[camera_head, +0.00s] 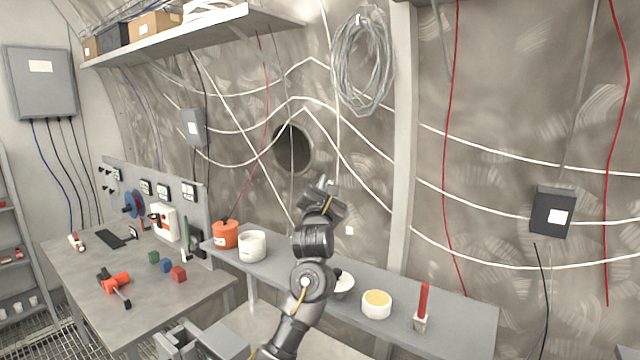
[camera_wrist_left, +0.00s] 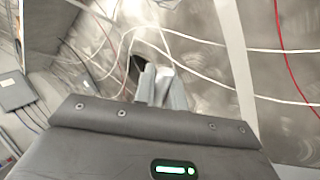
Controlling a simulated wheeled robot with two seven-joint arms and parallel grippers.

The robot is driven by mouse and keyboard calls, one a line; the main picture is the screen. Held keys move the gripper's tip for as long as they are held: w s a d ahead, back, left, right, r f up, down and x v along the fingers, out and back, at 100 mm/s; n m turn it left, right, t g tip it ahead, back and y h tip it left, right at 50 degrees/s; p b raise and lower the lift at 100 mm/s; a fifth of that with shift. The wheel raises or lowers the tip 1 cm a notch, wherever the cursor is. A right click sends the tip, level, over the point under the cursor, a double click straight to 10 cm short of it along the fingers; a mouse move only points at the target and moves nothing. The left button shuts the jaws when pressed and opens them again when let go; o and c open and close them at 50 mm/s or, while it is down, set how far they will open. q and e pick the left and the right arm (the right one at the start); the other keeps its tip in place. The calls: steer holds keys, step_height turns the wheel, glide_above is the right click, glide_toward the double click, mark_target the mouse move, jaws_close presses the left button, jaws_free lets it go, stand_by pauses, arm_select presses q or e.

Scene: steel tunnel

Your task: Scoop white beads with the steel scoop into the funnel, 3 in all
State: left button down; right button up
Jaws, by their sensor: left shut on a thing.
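My left gripper (camera_head: 322,190) is raised above the wall shelf at the middle of the head view. It is shut on a small pale grey piece, apparently the steel scoop; its shape is mostly hidden. In the left wrist view the fingers (camera_wrist_left: 160,92) close around this piece, and I cannot see whether it carries beads. A white open-topped pot (camera_head: 252,246) stands on the shelf, left of my arm. A white bowl-like thing (camera_head: 344,286) is partly behind my arm. I cannot make out which vessel holds the white beads or which is the funnel. My right gripper is not in view.
On the shelf (camera_head: 455,325) are an orange lidded pot (camera_head: 225,235), a white tub with yellow contents (camera_head: 376,304) and a red-handled brush (camera_head: 421,305). The workbench (camera_head: 75,270) at left carries an orange tool (camera_head: 116,283) and small coloured blocks. Coiled cable (camera_head: 362,65) hangs above.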

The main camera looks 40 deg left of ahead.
arm_select(q)
steer(key=d+f+m+t+h+b, duration=0.4)
steer(key=f+m+h+b, duration=0.25)
steer(key=m, duration=0.55)
steer(key=a+r+n+g+y+p, duration=0.2)
steer(key=a+r+n+g, duration=0.1)
steer(key=n, duration=0.4)
steer(key=a+r+n+g+y+p, duration=0.2)
steer(key=a+r+n+g+p, duration=0.1)
steer(key=n, duration=0.3)
steer(key=a+r+n+g+y+p, duration=0.2)
steer(key=a+r+n+p, duration=0.1)
steer(key=n, duration=0.4)
steer(key=shift+a+n+g+y, duration=0.3)
steer(key=shift+a+g, duration=0.1)
steer(key=shift+a, duration=0.35)
steer(key=shift+a+r, duration=0.1)
steer(key=shift+r, duration=1.75)
steer(key=shift+s, duration=0.1)
